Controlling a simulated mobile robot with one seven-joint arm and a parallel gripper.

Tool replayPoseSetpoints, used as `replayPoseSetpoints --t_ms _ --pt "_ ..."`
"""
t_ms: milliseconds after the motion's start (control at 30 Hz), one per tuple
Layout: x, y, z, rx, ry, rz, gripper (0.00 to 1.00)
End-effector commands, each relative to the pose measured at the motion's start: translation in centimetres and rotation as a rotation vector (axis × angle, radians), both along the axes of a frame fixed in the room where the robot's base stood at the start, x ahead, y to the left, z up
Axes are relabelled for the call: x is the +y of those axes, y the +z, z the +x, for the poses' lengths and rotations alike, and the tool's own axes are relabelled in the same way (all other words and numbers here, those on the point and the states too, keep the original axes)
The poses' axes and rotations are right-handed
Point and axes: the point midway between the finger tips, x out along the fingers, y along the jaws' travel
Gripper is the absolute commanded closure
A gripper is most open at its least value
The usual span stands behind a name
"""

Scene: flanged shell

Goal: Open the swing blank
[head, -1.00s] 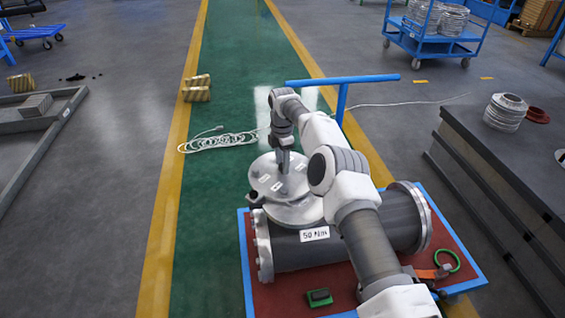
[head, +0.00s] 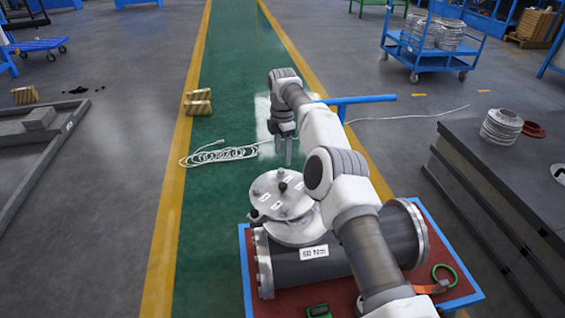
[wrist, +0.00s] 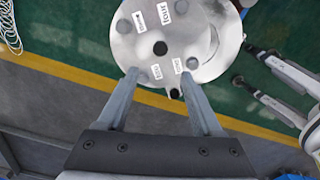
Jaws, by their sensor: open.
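The swing blank (head: 268,203) is a round light-grey metal disc with white labels, several bolt heads and a dark knob at its middle. It lies flat over the round flange (head: 296,233) on top of a dark grey cylindrical shell (head: 335,262) labelled "50 Nm". A small dark lug (head: 254,215) shows at the disc's left edge. In the wrist view, the disc (wrist: 205,50) fills the upper middle. My gripper (head: 284,165) is open and empty, above the far side of the disc and apart from it. Its fingers (wrist: 160,73) overlap the disc's edge in the wrist view.
The shell lies on a blue-edged cart (head: 247,285) with a red deck and blue push handle (head: 370,99). A green tool (head: 319,311) and a green ring (head: 445,275) lie on the deck. A coiled white cable (head: 215,156) lies behind. A dark bench (head: 500,175) stands at right.

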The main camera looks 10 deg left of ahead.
Motion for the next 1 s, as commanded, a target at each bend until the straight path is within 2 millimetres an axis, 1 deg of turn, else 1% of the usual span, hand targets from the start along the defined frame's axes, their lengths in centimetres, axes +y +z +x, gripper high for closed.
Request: replayPoseSetpoints --t_ms 33,100,300,467,733,767,800,867,1000 --pt "0.0 1.5 0.0 0.0 0.0 0.0 0.33" --pt "0.1 2.7 0.0 0.001 0.0 0.001 0.33" --pt "0.1 4.3 -0.1 0.001 0.0 0.0 0.33" --pt "0.0 4.7 -0.1 0.001 0.0 0.0 0.33" --pt "0.0 4.7 -0.1 0.002 0.0 0.0 0.33" --pt "0.0 4.7 -0.1 0.001 0.0 0.0 0.35" --pt "0.0 4.7 -0.1 0.002 0.0 0.001 0.42" --pt "0.1 4.6 -0.1 0.005 -0.004 0.008 0.53" --pt "0.8 3.9 -0.5 0.038 -0.038 0.076 0.78"
